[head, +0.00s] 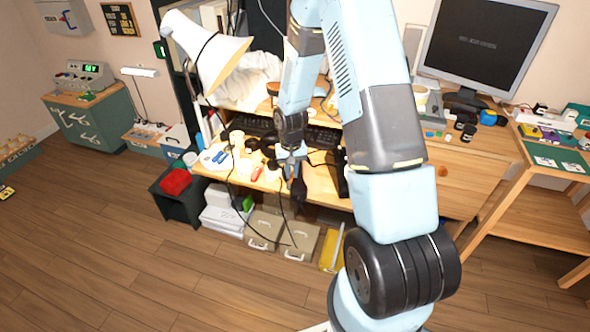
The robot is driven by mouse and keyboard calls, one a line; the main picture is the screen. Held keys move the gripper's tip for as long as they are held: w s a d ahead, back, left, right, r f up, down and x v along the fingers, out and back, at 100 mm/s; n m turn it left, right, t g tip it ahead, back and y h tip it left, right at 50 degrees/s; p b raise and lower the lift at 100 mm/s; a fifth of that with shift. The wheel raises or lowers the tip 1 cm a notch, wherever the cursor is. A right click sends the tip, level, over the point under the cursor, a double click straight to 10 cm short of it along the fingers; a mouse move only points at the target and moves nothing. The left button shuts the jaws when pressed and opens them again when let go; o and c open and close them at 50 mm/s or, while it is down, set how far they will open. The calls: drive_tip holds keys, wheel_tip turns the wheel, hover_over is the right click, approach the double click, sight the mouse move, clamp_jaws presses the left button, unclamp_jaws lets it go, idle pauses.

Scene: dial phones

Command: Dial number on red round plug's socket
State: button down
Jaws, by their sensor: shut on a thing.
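My gripper (292,166) hangs at the front edge of the wooden desk, pointing down. It is shut on a small dark object (298,189), too small and dim to identify. Thin black cables (289,226) hang in a loop below the desk edge near it. A small red item (256,174) lies on the desk left of my gripper, among several small items; I cannot tell whether it is a plug. I cannot make out a red round plug, its socket or a dial phone. My arm hides part of the desk.
A large white lamp (205,58) leans over the desk's left side. A black keyboard (254,126) and a monitor (487,43) stand farther back. Grey boxes (264,228) and a dark bin holding something red (175,181) stand below. The wooden floor in front is clear.

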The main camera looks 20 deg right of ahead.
drive_tip(key=shift+f, duration=0.75)
drive_tip(key=c, duration=1)
unclamp_jaws()
drive_tip(key=shift+c, duration=0.2)
drive_tip(key=shift+r, duration=0.5)
wheel_tip(320, 180, up, 13)
drive_tip(key=shift+w+f, duration=0.15)
drive_tip(key=shift+w, duration=0.05)
